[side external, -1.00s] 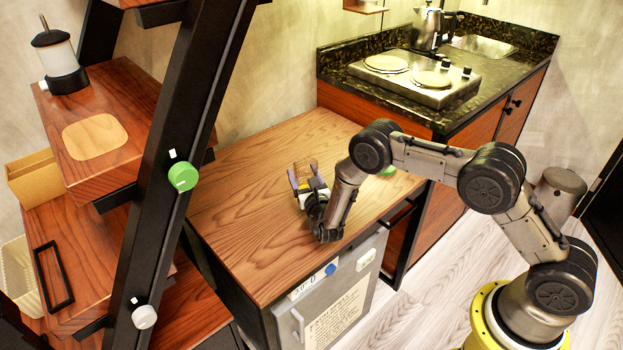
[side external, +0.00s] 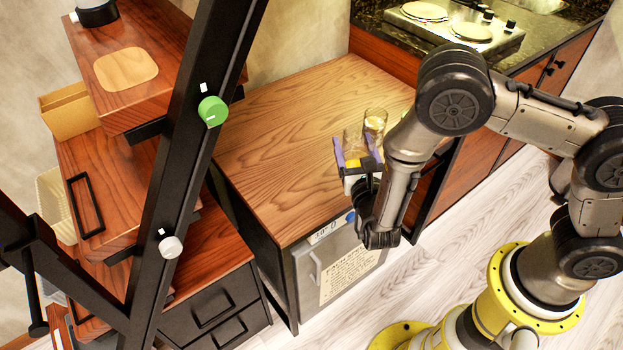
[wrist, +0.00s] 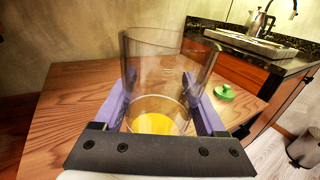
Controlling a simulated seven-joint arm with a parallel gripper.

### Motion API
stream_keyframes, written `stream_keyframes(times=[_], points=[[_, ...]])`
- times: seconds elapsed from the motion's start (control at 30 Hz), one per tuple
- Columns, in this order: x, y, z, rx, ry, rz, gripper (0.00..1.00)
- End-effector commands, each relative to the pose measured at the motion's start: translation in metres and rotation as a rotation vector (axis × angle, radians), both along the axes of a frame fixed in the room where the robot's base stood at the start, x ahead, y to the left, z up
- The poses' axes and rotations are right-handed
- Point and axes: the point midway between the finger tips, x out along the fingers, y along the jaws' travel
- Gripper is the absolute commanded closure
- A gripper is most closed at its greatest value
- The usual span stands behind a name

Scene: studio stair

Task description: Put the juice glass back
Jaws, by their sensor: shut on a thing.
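The juice glass (wrist: 160,72) is clear, with yellow in its lower part, and stands between my gripper's purple fingers in the wrist view. My gripper (side external: 357,150) is shut on it. In the side view the glass (side external: 353,142) looks faint between the fingers. A clear rounded shape with yellowish content (side external: 375,121) shows just behind it; I cannot tell whether it is a second glass. The gripper is over the right front part of the wooden tabletop (side external: 280,130). I cannot tell its height above the wood.
A pale rounded pad (side external: 125,69) lies on an upper wooden step at left. A black slanted beam (side external: 190,140) with a green knob (side external: 212,111) stands before the steps. A green object (wrist: 224,92) sits on the tabletop. A hob (side external: 450,25) is behind. The tabletop's left is clear.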

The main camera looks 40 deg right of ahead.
Motion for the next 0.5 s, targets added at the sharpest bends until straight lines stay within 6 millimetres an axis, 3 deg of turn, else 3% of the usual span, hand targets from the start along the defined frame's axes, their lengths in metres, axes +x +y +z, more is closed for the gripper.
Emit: stream_keyframes(times=[0.07, 0.17, 0.5], points=[[-0.008, 0.001, 0.005, -0.004, -0.003, -0.002, 1.0], [-0.005, 0.002, 0.003, -0.006, -0.004, -0.006, 1.0], [0.066, 0.013, -0.029, -0.006, -0.006, -0.008, 1.0]])
